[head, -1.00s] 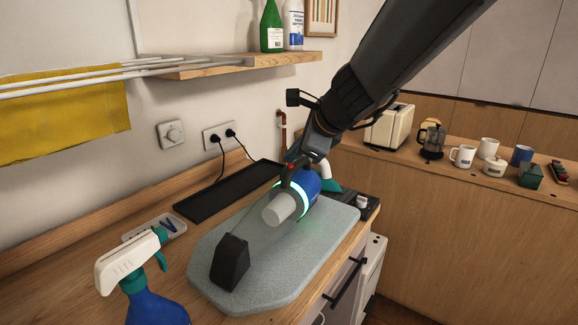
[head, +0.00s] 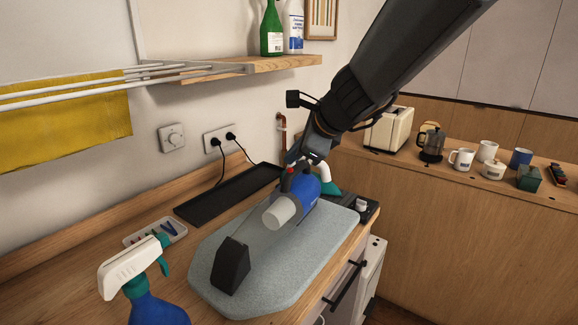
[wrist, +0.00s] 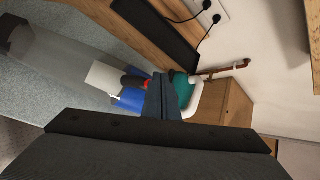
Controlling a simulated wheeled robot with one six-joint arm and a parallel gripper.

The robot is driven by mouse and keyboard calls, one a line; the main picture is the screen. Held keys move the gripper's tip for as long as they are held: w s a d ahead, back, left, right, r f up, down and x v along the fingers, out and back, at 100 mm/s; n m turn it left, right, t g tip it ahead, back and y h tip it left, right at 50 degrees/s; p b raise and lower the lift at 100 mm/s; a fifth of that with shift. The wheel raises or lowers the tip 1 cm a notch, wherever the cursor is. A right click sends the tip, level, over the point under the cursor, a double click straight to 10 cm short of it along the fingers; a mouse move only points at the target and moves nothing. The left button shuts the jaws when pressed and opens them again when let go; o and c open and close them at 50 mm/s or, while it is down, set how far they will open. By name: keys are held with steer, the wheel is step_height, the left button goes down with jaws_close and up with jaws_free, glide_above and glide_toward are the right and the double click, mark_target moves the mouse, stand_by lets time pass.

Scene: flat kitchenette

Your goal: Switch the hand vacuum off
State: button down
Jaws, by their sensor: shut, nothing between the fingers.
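The hand vacuum (head: 306,190) lies on a grey mat (head: 212,262), its blue body away from me and its clear nozzle with a dark tip (head: 231,265) toward me. No glow shows on its body. A red part (wrist: 133,83) shows on its top, partly hidden by my fingers in the wrist view. My gripper (head: 291,168) is shut and empty, pointing down at the top of the vacuum beside the red part. It also shows in the wrist view (wrist: 162,97). I cannot tell whether the fingertips touch it.
A teal and white object (head: 327,181) stands just behind the vacuum. A black tray (head: 225,195) lies along the wall. A spray bottle (head: 145,280) stands front left near a small tray (head: 136,240). A shelf (head: 235,70) overhangs the counter.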

mark_target(293, 178)
steer(key=shift+r, duration=0.15)
step_height(293, 178, up, 6)
steer(key=p, duration=0.5)
steer(key=shift+p, duration=0.4)
steer(key=s+d+f+n+g+h+b, duration=0.2)
steer(key=s+d+f+n+g, duration=0.1)
steer(key=s+d+f+n, duration=0.5)
steer(key=s+d+f+n+g+h+b, duration=0.2)
steer(key=s+d+f+n, duration=0.6)
steer(key=s+f+n, duration=0.4)
step_height(293, 178, down, 2)
steer(key=shift+s+f+g+h, duration=0.1)
steer(key=shift+s+g+h, duration=0.4)
steer(key=shift+s+g, duration=0.25)
